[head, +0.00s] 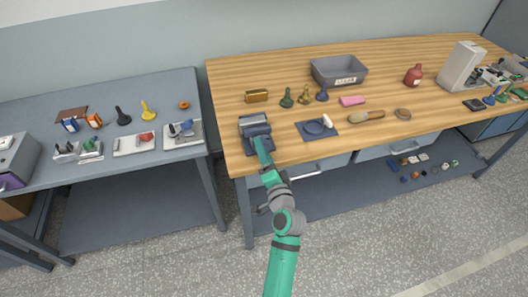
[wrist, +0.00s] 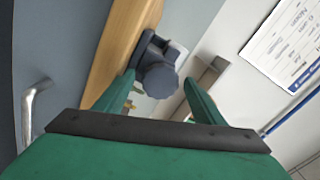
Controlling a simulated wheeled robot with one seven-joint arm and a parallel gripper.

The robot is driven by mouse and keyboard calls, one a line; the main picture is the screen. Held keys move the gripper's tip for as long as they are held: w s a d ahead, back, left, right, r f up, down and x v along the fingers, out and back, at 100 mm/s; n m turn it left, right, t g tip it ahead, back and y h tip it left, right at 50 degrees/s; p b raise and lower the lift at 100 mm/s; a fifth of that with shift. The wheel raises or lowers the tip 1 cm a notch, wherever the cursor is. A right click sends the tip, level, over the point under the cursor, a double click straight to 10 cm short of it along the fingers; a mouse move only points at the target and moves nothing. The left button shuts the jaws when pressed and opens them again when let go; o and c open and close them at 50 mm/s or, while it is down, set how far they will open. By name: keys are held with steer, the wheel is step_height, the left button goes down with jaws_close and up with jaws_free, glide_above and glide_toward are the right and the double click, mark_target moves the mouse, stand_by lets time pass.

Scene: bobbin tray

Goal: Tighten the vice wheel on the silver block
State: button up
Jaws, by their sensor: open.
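The dark blue-grey vice (head: 257,131) stands at the left front corner of the wooden bench. A pale silver block (head: 253,119) appears to sit in it, and part of it shows behind the wheel in the wrist view. The dark, lobed vice wheel (wrist: 160,80) faces my wrist camera. My gripper (wrist: 158,84) is open, with one green finger on each side of the wheel in the picture. I cannot tell whether the fingertips touch it. In the head view my gripper (head: 262,148) is at the vice's front side and hides the wheel.
A grey bin (head: 339,73) stands farther back. A drawer handle (wrist: 32,108) shows left of my fingers in the wrist view.

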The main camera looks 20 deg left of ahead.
steer(key=v, duration=1)
steer(key=shift+s+d, duration=0.1)
steer(key=w+a+n, duration=0.2)
steer(key=w+n, duration=0.1)
steer(key=n, duration=0.1)
steer(key=w+a+n, duration=0.2)
steer(key=w+n, duration=0.1)
steer(key=n, duration=0.2)
steer(key=w+a+n, duration=0.1)
steer(key=w+n, duration=0.2)
steer(key=n, duration=0.2)
steer(key=shift+a+r, duration=0.2)
steer(key=shift+a, duration=0.2)
steer(key=shift+c, duration=0.5)
steer(key=c, duration=1)
